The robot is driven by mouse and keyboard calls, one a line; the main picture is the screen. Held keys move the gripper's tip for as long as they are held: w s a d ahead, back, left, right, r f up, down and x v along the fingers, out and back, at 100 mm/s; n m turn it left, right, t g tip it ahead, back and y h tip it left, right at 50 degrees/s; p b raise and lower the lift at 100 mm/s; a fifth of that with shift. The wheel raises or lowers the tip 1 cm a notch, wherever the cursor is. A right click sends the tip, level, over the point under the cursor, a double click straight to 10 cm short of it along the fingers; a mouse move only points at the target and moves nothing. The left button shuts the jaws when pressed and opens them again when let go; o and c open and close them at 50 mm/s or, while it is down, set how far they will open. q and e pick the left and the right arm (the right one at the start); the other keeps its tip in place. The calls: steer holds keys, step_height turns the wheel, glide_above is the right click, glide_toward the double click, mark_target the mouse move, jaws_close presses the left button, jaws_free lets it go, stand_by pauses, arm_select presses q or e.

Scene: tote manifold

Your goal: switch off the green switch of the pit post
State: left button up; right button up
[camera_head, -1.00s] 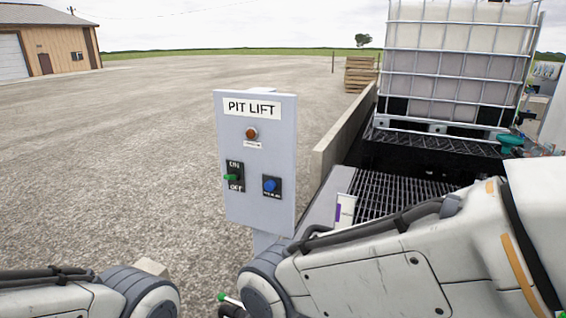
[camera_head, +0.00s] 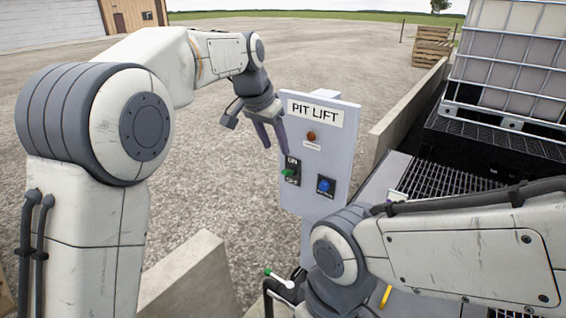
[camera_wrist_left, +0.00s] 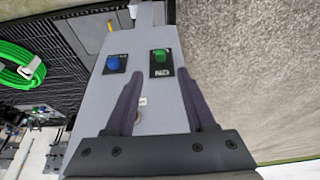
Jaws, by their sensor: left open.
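The pit post is a grey panel (camera_head: 345,150) labelled PIT LIFT on a post. The green switch (camera_head: 288,172) sits on a black plate marked ON and OFF at its lower left. Its lever's exact position is too small to tell. My left gripper (camera_head: 272,143) is open and empty, just above the switch, close to the panel's left edge. In the left wrist view the panel appears upside down, with the green switch (camera_wrist_left: 159,57) beyond and roughly between the open fingers (camera_wrist_left: 162,92). I cannot tell whether they touch the panel. My right arm crosses the lower right; its gripper is not visible.
A low concrete wall (camera_head: 400,120) and black grating with a caged tank (camera_head: 515,60) lie right. A concrete block (camera_head: 190,280) is at the bottom. Open gravel lies left.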

mark_target(284, 171)
arm_select(q)
steer(key=p+x, duration=0.2)
steer(key=x, duration=0.8)
steer(key=shift+c, duration=0.3)
jaws_close()
